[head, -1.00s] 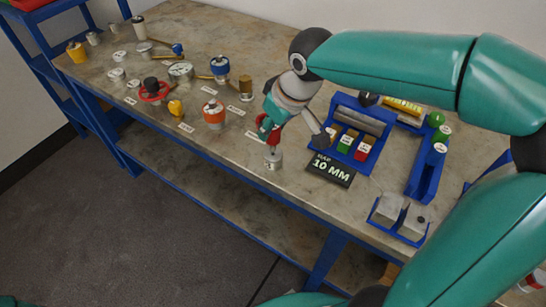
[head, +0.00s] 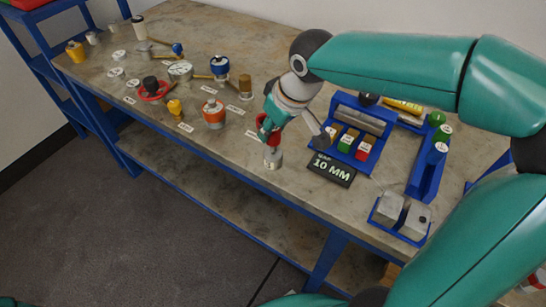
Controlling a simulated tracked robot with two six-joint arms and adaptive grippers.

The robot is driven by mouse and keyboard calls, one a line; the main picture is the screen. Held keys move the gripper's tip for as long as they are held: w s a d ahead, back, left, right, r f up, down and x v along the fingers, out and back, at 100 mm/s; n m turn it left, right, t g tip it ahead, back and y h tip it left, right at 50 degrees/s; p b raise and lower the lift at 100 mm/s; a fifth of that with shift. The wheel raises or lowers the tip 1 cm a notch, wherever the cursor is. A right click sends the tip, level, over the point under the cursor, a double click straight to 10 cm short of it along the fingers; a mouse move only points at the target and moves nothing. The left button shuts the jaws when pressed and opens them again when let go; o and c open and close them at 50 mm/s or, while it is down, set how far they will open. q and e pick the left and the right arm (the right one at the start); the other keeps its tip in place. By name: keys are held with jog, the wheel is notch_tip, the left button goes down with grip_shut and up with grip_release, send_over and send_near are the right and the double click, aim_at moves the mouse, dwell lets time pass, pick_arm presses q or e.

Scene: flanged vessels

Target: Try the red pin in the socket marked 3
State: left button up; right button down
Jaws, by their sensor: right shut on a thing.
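My right gripper (head: 269,128) comes in from the right and points down near the table's front edge. It is shut on a red piece (head: 275,137), which I take to be the red pin; the fingers hide much of it. No socket mark 3 can be read in this view. My left gripper is not in view.
A black sign reading 10 MM (head: 331,169) lies right of the cylinder. Behind it is a blue rack (head: 322,158) with coloured blocks. An orange-and-white vessel (head: 213,114) and several other fittings stand to the left. A blue tray (head: 384,223) with metal blocks is at the right.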

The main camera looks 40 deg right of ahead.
jog(key=shift+f+b, duration=0.4)
dwell(0.5)
jog(key=shift+r, duration=0.2)
dwell(0.8)
jog(key=shift+r+p, duration=0.5)
jog(key=shift+p, duration=0.1)
jog(key=shift+r+p, duration=2.5)
jog(key=shift+r, duration=0.55)
jog(key=shift+f, duration=0.15)
